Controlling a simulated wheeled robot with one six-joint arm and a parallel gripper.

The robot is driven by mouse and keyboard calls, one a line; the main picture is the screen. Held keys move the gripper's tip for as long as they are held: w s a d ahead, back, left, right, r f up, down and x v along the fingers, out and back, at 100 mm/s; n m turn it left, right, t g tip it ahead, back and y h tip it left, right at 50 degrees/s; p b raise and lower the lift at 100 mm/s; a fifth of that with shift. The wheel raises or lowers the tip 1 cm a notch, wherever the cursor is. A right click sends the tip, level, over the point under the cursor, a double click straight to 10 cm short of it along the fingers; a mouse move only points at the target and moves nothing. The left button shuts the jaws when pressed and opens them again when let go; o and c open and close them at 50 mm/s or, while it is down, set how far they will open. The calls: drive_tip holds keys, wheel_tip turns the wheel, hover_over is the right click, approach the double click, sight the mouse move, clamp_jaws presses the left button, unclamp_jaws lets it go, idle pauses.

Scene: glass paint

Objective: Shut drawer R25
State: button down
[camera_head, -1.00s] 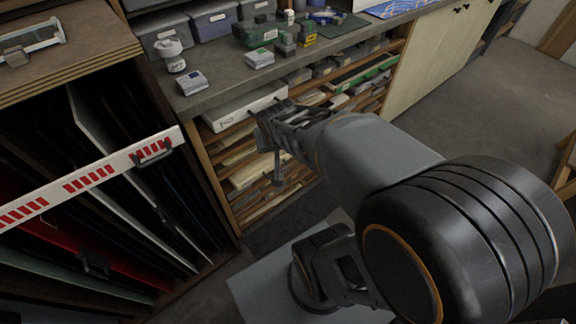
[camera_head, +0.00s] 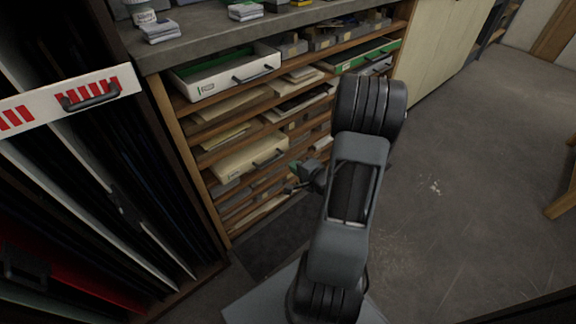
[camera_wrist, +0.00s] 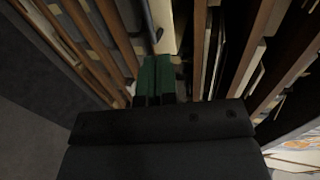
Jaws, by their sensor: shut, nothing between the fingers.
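Three drawers stand out from the wooden rack: a white one (camera_head: 222,84) at upper left, a green one (camera_head: 372,55) at upper right, and a cream one (camera_head: 240,162) lower down with a dark handle. I cannot read the number R25 on any of them. My gripper (camera_head: 294,184) is low in front of the rack, just right of and below the cream drawer's handle. In the wrist view its green fingertips (camera_wrist: 156,76) are together and empty. A pale drawer front (camera_wrist: 163,28) with a dark bar handle lies just beyond them; contact cannot be told.
A grey worktop (camera_head: 205,32) runs above the rack. At left, an upright panel rack (camera_head: 215,268) has a white-and-red striped front (camera_head: 62,100) standing out. Open grey floor (camera_head: 450,190) lies to the right.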

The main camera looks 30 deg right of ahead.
drive_tip(key=b, duration=0.4)
approach(269, 150)
drive_tip(key=x, duration=0.2)
drive_tip(key=f+x, duration=0.1)
drive_tip(key=x, duration=0.2)
drive_tip(key=shift+s+a, duration=0.1)
drive_tip(key=shift+a, duration=0.05)
drive_tip(key=shift+w+a+r, duration=0.1)
drive_tip(key=shift+w+r, duration=0.05)
drive_tip(key=shift+w, duration=0.95)
drive_tip(key=shift+w+a+r+p, duration=0.1)
drive_tip(key=shift+w+p, duration=0.15)
drive_tip(key=shift+w, duration=0.85)
drive_tip(key=shift+w+a+p, duration=0.15)
drive_tip(key=shift+w+p, duration=0.1)
drive_tip(key=shift+w, duration=0.85)
drive_tip(key=shift+s, duration=0.1)
